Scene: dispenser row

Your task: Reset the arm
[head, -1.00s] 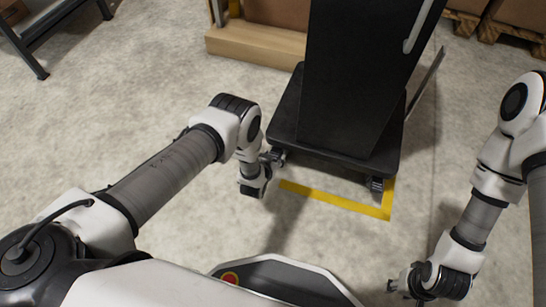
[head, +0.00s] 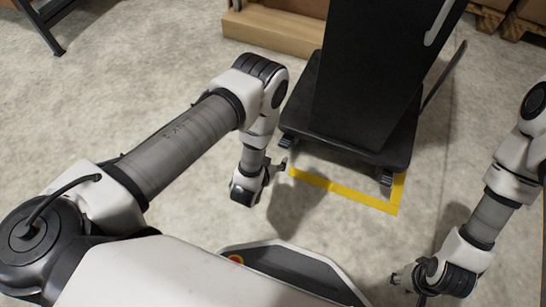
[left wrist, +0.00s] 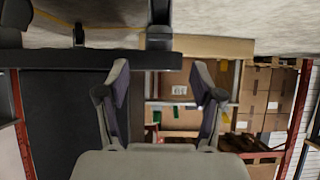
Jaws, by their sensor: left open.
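My left arm reaches in from the left in the head view, bent at the elbow, with its wrist hanging down. My left gripper (head: 280,168) is over the floor just left of the black wheeled stand (head: 350,120). In the left wrist view, the two fingers of my left gripper (left wrist: 160,100) are spread apart with nothing between them. My right gripper (head: 396,280) is low at the lower right of the head view, over bare floor. It is small and partly hidden by its wrist, so its fingers cannot be made out clearly.
A yellow floor line (head: 350,193) runs in front of the stand. In the left wrist view, cardboard boxes (left wrist: 262,95) sit on racking. The floor left of the stand is clear.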

